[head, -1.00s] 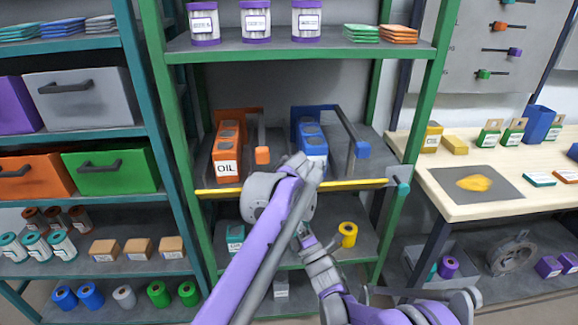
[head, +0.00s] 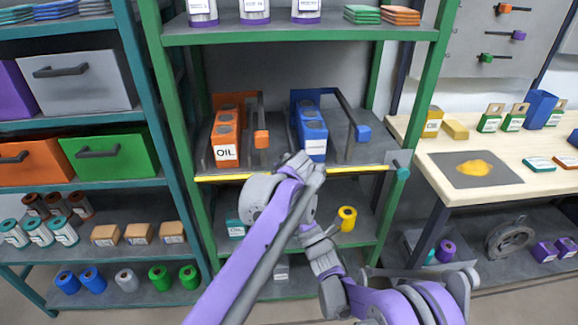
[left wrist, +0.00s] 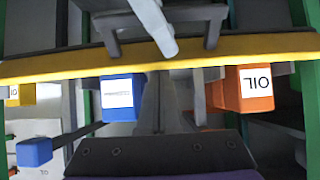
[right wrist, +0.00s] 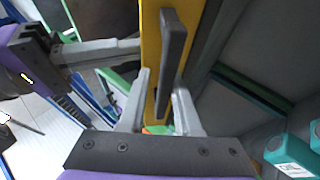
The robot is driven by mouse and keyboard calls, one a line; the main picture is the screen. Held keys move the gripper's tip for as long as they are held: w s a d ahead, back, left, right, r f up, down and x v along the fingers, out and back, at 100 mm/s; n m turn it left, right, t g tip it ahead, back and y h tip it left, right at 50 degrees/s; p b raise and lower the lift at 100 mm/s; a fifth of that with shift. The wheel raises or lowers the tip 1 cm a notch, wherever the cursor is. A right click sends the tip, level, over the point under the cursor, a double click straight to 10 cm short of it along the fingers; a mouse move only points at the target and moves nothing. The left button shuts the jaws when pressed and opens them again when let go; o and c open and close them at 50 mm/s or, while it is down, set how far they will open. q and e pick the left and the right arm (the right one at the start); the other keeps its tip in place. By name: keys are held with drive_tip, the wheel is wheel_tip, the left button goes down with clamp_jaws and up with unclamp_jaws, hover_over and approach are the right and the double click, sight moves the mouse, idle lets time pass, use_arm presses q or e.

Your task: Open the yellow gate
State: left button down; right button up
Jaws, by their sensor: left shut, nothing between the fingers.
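The yellow gate (head: 237,177) is a bar across the front of the middle shelf, closed, with a dark handle (right wrist: 172,55) on its face. It also crosses the left wrist view (left wrist: 70,66). My left gripper (left wrist: 160,85) is shut and empty, its fingers close to the bar; I cannot tell if they touch. In the head view its arm hides the middle of the gate. My right gripper (right wrist: 162,83) is open, its fingers on either side of the bar and handle, apparently not closed on them. Both gripper tips are hidden in the head view.
Behind the gate stand an orange oil container (head: 226,145) and a blue container (head: 311,135), with hanging arms beside them. Green shelf posts (head: 413,100) bound the bay. A yellow roll (head: 347,217) sits below. A workbench (head: 450,205) is at right.

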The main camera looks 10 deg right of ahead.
drive_tip(key=o, duration=0.3)
drive_tip(key=shift+s+r, duration=0.1)
